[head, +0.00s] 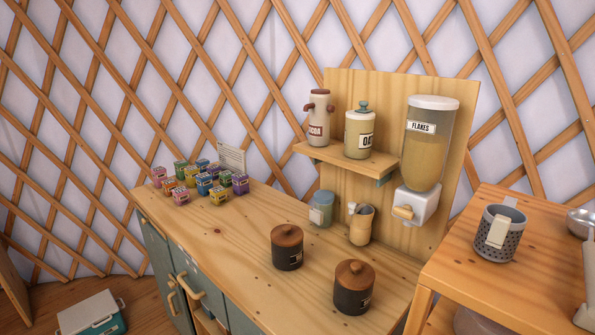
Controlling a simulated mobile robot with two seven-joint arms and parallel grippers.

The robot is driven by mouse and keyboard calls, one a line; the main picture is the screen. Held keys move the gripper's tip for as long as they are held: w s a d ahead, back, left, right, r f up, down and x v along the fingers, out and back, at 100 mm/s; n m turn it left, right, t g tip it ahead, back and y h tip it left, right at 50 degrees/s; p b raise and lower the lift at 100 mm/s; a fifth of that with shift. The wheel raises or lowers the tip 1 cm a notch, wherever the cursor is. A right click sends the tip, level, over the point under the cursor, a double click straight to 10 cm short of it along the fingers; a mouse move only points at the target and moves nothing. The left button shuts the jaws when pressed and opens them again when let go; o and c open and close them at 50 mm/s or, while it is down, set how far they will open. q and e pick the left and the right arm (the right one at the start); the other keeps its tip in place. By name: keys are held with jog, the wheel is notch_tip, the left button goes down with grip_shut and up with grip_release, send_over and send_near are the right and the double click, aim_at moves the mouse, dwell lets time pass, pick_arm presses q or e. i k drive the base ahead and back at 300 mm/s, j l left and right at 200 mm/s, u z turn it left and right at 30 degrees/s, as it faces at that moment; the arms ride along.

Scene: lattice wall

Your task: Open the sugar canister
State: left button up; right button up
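Two dark canisters with round wooden lids stand on the wooden counter (235,250). The rear dark canister (284,260) is left of the nearer dark canister (345,299). Both wooden lids, the rear lid (287,235) and the near lid (355,273), sit on their canisters. Each canister has a small label turned to the right, which I cannot read, so I cannot tell which holds sugar. Neither of my grippers is in view.
A shelf (345,167) holds a cocoa jar (320,122) and an oats jar (358,138). A flakes dispenser (427,150) hangs beside it. Several small boxes (205,184) stand at the left.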

aim_at(350, 302)
jog(key=j+z, duration=0.35)
jog(key=z, duration=0.15)
jog(key=j+z, duration=0.8)
jog(key=z, duration=0.2)
